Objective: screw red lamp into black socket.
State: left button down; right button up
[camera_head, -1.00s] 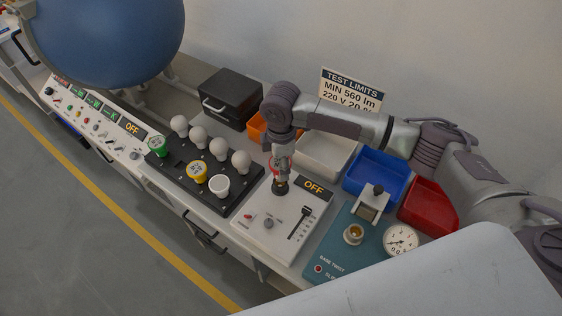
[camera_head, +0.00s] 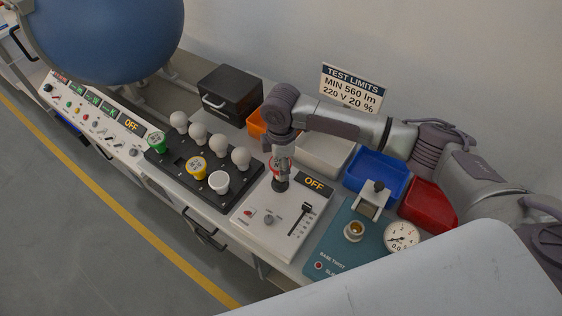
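My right gripper (camera_head: 281,172) points down over the white test panel (camera_head: 250,224). It is shut on the red lamp (camera_head: 283,163), of which only a small red and white part shows between the fingers. The black socket (camera_head: 280,186) is on the panel directly under the gripper, and the fingers hide most of it. I cannot tell how deep the lamp sits in the socket. My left gripper is not in view.
Left is a black rack (camera_head: 171,170) with several white bulbs, plus green, yellow and white lamps. Behind are orange, grey, blue (camera_head: 377,172) and red (camera_head: 428,203) bins. Right is a teal base-twist fixture (camera_head: 343,247) with a brass socket and dial (camera_head: 402,236).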

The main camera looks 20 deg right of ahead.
jog(key=shift+f, duration=0.1)
jog(key=o, duration=1.2)
